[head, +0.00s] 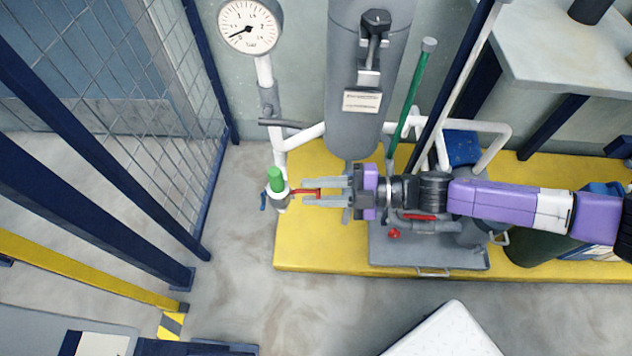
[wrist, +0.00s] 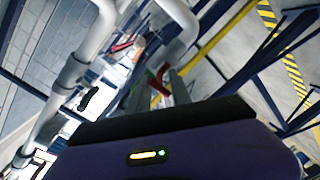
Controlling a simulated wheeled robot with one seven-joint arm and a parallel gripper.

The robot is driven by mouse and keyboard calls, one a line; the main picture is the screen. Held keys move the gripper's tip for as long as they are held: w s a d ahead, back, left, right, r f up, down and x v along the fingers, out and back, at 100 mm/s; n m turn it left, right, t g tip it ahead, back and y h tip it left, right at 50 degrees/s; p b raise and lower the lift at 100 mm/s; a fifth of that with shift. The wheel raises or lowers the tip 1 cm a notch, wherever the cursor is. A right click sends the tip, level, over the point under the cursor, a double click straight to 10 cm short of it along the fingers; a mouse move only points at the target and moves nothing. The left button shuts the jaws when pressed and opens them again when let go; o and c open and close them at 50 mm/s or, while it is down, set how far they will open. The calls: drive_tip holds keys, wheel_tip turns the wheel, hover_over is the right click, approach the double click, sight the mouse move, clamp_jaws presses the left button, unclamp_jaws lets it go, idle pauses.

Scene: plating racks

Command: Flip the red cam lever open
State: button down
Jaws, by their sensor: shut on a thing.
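The red cam lever (head: 309,191) sticks out sideways to the right from a fitting with a green cap (head: 275,180), at the foot of the white pipe. My gripper (head: 304,193) comes in from the right, its two grey fingers above and below the lever in the head view, and is shut on it. In the wrist view the red lever (wrist: 160,76) shows between the fingertips, small and partly hidden. A small blue handle hangs at the left of the fitting.
A round gauge (head: 249,27) tops the white pipe. A grey cylinder (head: 366,110) stands behind my gripper. A grey machine (head: 430,252) with another red handle (head: 418,216) and a red knob lies under my arm on the yellow platform (head: 320,255). A mesh fence stands left.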

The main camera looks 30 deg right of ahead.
drive_tip(key=shift+a+r+g+h+p, duration=0.25)
drive_tip(key=shift+r+h+p, duration=0.35)
drive_tip(key=shift+p, duration=1.6)
drive_tip(key=shift+w+r+g+p, duration=0.15)
drive_tip(key=shift+g+p, duration=0.1)
drive_tip(key=shift+p, duration=1.05)
drive_tip(key=shift+f+h, duration=0.2)
drive_tip(key=shift+h, duration=0.1)
drive_tip(key=c, duration=1.5)
unclamp_jaws()
drive_tip(key=shift+c, duration=0.2)
drive_tip(key=shift+d, duration=0.1)
